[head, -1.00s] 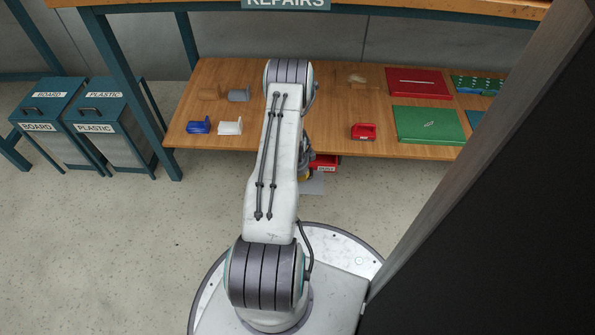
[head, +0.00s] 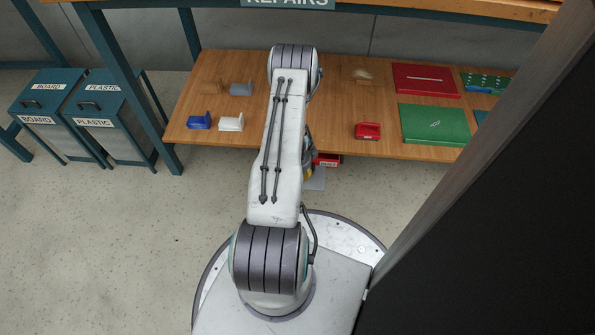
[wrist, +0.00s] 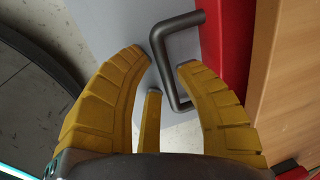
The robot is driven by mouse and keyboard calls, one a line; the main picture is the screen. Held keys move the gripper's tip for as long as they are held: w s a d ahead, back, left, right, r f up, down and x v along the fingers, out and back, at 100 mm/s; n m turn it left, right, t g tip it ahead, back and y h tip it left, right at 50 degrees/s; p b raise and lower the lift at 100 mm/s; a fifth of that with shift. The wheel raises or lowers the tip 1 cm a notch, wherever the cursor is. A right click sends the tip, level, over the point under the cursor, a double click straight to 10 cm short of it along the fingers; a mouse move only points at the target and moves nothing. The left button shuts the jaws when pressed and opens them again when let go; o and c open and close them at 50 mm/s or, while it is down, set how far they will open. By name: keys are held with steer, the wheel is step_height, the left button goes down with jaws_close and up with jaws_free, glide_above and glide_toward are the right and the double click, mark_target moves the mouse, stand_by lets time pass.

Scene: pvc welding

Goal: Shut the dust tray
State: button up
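The dust tray appears to be the red-fronted unit (head: 327,160) under the table's front edge, partly hidden by my arm in the head view. Its red front (wrist: 229,45) shows in the wrist view, with a dark grey bent handle (wrist: 168,70) standing out from it. How far the tray is pulled out I cannot tell. My gripper (wrist: 165,62) has its yellow fingers spread, with tips on either side of the handle bar. The fingers look close to the handle, but I cannot tell whether they touch it. In the head view my gripper is mostly hidden behind my arm.
The wooden table (head: 335,135) is just above the tray; its wood shows beside the red front. A red block (head: 368,131) and green panel (head: 435,124) lie on it. Bins (head: 113,110) stand left. A dark panel (head: 500,240) blocks the right. Floor at left is clear.

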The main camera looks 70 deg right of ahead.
steer(key=shift+o, duration=1.3)
steer(key=shift+d, duration=0.1)
steer(key=shift+w+r, duration=0.1)
step_height(320, 180, up, 12)
steer(key=a, duration=0.2)
steer(key=shift+s, duration=0.4)
steer(key=shift+a, duration=0.1)
